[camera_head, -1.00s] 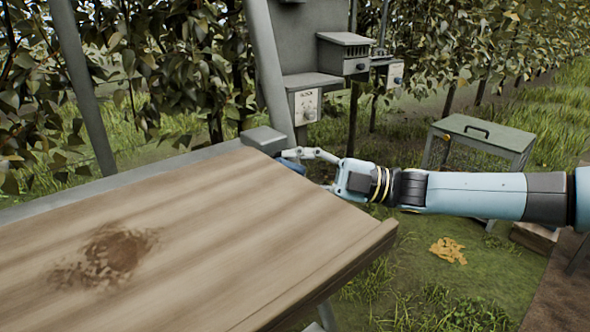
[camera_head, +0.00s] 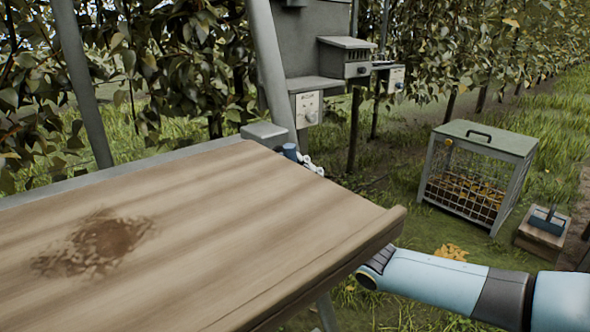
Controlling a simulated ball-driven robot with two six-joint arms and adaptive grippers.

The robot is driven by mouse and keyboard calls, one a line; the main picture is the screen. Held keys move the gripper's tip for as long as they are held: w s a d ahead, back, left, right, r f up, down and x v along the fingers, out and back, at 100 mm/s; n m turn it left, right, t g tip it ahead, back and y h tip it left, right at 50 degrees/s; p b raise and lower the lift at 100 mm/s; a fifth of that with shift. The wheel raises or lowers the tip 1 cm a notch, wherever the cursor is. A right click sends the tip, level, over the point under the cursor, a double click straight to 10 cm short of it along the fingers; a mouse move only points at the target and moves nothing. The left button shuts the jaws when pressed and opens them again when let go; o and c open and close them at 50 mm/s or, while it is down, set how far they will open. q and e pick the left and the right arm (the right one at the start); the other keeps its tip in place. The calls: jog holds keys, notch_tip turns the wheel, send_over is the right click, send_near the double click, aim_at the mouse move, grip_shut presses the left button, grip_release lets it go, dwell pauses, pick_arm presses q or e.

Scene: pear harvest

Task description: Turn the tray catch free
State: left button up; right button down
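The wooden tray board (camera_head: 220,215) fills the lower left, with a dark brown stain on it. A dark blue knob (camera_head: 290,151), which looks like the catch, stands at its far edge beside a grey block (camera_head: 264,131). My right arm comes in from the lower right and passes behind and below the board's right edge. Small pale parts of my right gripper (camera_head: 311,164) show just right of the knob, over the board's edge. The rest of it is hidden by the board, so contact and finger opening cannot be told. My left gripper is out of view.
A grey post and panel with a small control box (camera_head: 308,108) stand behind the tray. A mesh-sided crate (camera_head: 468,175) with a lidded top stands on the grass at right. A wooden box with a blue item (camera_head: 546,219) is beside it.

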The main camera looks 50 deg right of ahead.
jog(key=shift+a+f+m+t+h, duration=0.1)
jog(key=shift+m+t+h, duration=0.1)
jog(key=shift+m+h, duration=0.55)
jog(key=shift+a+r+m+t+h, duration=0.1)
jog(key=shift+m+t+h, duration=0.1)
jog(key=shift+m+h, duration=0.55)
jog(key=shift+a+f+m+t+h, duration=0.15)
jog(key=shift+m+h, duration=0.35)
jog(key=shift+m, duration=0.5)
jog(key=shift+w+d+r+m+h, duration=0.1)
jog(key=shift+r+m+h, duration=0.2)
jog(key=shift+h, duration=0.2)
jog(key=c, duration=1.1)
grip_release()
jog(key=shift+c, duration=0.2)
jog(key=shift+f, duration=0.1)
jog(key=v, duration=1.2)
jog(key=shift+w+f, duration=0.1)
